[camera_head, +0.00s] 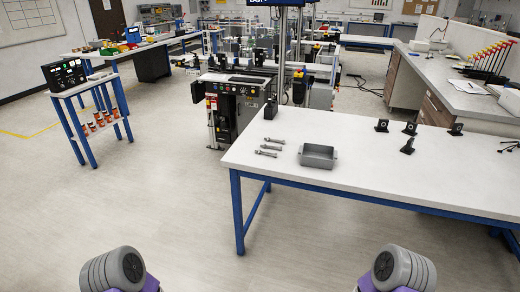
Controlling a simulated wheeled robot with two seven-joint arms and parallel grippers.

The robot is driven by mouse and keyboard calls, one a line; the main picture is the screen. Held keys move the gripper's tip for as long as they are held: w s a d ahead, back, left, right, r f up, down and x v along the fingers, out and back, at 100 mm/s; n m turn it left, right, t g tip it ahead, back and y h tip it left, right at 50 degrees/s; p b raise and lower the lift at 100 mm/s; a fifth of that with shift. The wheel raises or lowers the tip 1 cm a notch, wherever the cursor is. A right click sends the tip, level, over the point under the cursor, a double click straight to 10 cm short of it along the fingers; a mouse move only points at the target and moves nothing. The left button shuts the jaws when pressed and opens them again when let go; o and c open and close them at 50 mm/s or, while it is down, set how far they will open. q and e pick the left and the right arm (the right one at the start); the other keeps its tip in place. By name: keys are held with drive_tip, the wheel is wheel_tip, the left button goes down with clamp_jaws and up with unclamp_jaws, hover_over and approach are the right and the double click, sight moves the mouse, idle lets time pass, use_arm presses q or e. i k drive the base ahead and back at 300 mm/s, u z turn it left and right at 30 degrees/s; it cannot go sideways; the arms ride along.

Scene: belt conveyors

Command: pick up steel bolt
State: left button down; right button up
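Several small steel bolts (269,148) lie side by side near the left end of a white table (355,184) with blue legs. They sit just left of a grey metal tray (318,163). The bolts are small in this view and their details are hard to make out. Rounded grey and purple parts of my two arms show at the bottom left and bottom right, well short of the table. Neither of my grippers is in view.
A black block (270,109) stands at the table's far left corner. Several black brackets (408,146) stand on its right half. A small blue stand with a power supply (65,75) is at the left. A conveyor machine (235,95) is behind the table. The floor in front is clear.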

sight(264, 146)
drive_tip(key=u, duration=1)
drive_tip(key=i, duration=2.55)
drive_tip(key=z, duration=0.8)
